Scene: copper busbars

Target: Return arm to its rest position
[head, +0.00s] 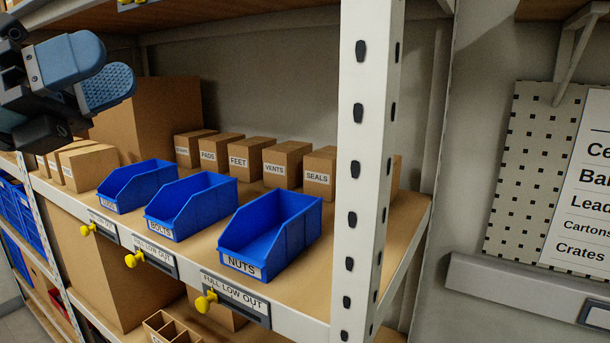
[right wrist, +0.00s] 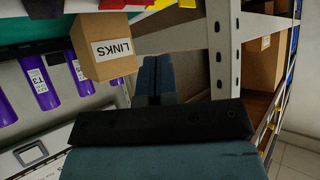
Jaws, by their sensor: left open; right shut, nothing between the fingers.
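My left gripper (head: 104,70) is in the upper left of the head view, with its two blue-grey finger pads apart and nothing between them. It hangs in front of the shelving, up and to the left of the blue bins. My right gripper (right wrist: 154,78) shows in the right wrist view, its blue-grey fingers together and holding nothing. A cardboard box labelled LINKS (right wrist: 104,49) appears left of those fingers; I cannot tell how far beyond them it is. The right gripper is not in the head view.
Blue bins labelled BOLTS (head: 190,206) and NUTS (head: 268,235) stand on the shelf beside another blue bin (head: 136,186). Small cartons line up behind. A white upright (head: 366,120) rises at the shelf's front. Yellow knobs (head: 206,300) stick out. Purple bins (right wrist: 85,105) show in the wrist view.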

